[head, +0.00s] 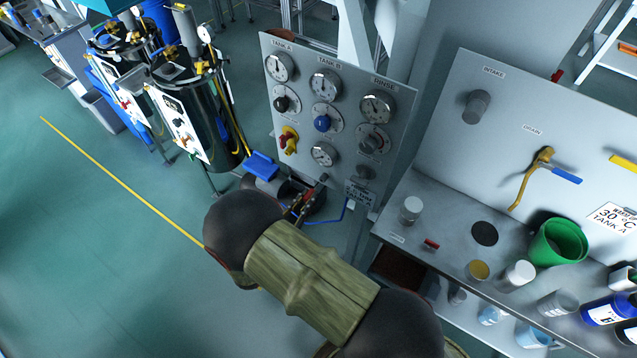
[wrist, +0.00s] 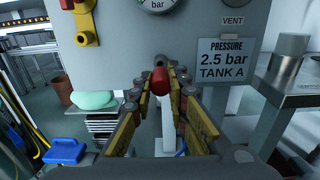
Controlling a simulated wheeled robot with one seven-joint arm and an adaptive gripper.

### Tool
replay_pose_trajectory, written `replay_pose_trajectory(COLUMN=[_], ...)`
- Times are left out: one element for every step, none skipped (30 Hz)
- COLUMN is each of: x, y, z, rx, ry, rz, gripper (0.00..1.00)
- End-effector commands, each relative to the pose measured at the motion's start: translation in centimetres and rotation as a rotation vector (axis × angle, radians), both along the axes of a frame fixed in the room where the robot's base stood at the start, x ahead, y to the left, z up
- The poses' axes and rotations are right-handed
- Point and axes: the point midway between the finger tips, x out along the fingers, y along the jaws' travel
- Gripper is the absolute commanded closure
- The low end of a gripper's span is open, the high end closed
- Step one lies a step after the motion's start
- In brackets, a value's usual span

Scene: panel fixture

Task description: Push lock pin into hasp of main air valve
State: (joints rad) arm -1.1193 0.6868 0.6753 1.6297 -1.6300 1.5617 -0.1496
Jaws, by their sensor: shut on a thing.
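The lock pin appears to be the red-ended dark rod (wrist: 160,80) between my fingers in the wrist view. Its red end faces me and its dark shaft points at the panel. My gripper (head: 304,203) is shut on it, low in front of the panel's bottom edge; the fingers also show in the wrist view (wrist: 160,88). The main air valve appears to be the yellow and red valve (head: 289,140) at the panel's lower left, also in the wrist view's upper left (wrist: 84,20). The pin is below and right of it. I cannot make out the hasp opening, nor whether the pin touches the panel.
The grey gauge panel (head: 345,112) carries several gauges and a blue knob (head: 322,123). A pressure sign (wrist: 224,62) hangs right of the pin. A bench with a green cup (head: 558,242) stands at right. Black tanks (head: 200,115) stand at left. Floor at left is clear.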

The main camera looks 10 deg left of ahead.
Motion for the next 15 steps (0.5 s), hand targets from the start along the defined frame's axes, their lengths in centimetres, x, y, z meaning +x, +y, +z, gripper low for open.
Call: replay_pose_trajectory(x=[-0.4, -0.6, -0.9, -1.1, -1.3, -1.5, -1.7, -1.9, -2.2, -2.4, -2.6, -2.9, -3.0, -3.2, -3.4], y=[0.2, 0.3, 0.4, 0.5, 0.6, 0.7, 0.7, 0.8, 0.9, 1.0, 1.1, 1.2, 1.3, 1.3, 1.4], z=[0.0, 0.0, 0.0, 0.0, 0.0, 0.0, 0.0, 0.0, 0.0, 0.0, 0.0, 0.0, 0.0, 0.0, 0.0], rx=[0.000, 0.000, 0.000, 0.000, 0.000, 0.000, 0.000, 0.000, 0.000, 0.000, 0.000, 0.000, 0.000, 0.000, 0.000], ry=[0.000, 0.000, 0.000, 0.000, 0.000, 0.000, 0.000, 0.000, 0.000, 0.000, 0.000, 0.000, 0.000, 0.000, -0.001], rz=[0.001, 0.000, 0.001, 0.001, 0.002, 0.001, 0.001, 0.000, 0.001, 0.001, 0.002, 0.001, 0.001, 0.000, 0.000], gripper=[1.00, 1.00, 1.00, 1.00, 1.00, 1.00, 1.00, 1.00, 1.00, 1.00, 1.00, 1.00, 1.00, 1.00, 1.00])
